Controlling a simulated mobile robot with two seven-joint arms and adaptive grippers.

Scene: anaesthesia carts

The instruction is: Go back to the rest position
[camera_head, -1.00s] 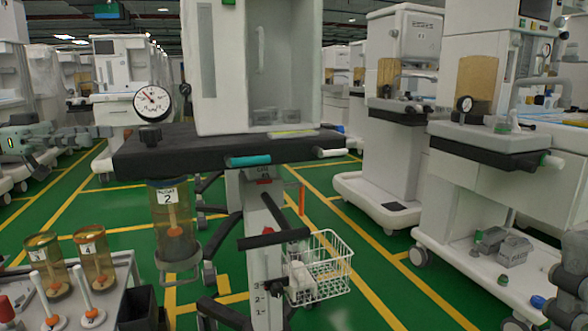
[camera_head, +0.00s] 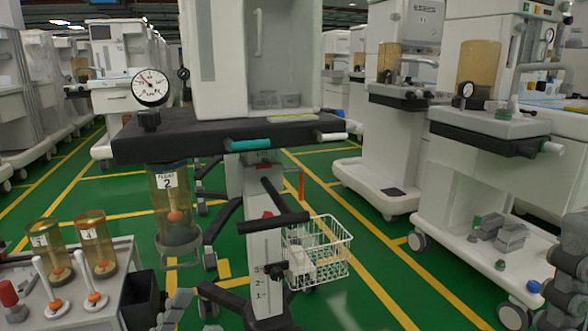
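A grey jointed part at the bottom edge, beside the black bin, looks like the end of my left gripper (camera_head: 176,308). Only a small piece shows, and I cannot tell whether its fingers are open or shut. Grey and black links of my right arm stand at the lower right edge. My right gripper is not visible. The anaesthesia cart (camera_head: 225,134) in front has a black shelf, a round gauge (camera_head: 150,87) and a canister labelled 2 (camera_head: 174,210) hanging below the shelf.
A trolley (camera_head: 123,262) at the lower left carries two amber canisters (camera_head: 98,243) and white-handled pieces. A black bin (camera_head: 140,298) stands beside it. A white wire basket (camera_head: 325,250) hangs on the front cart's column. More carts stand right and behind. Green floor shows between them.

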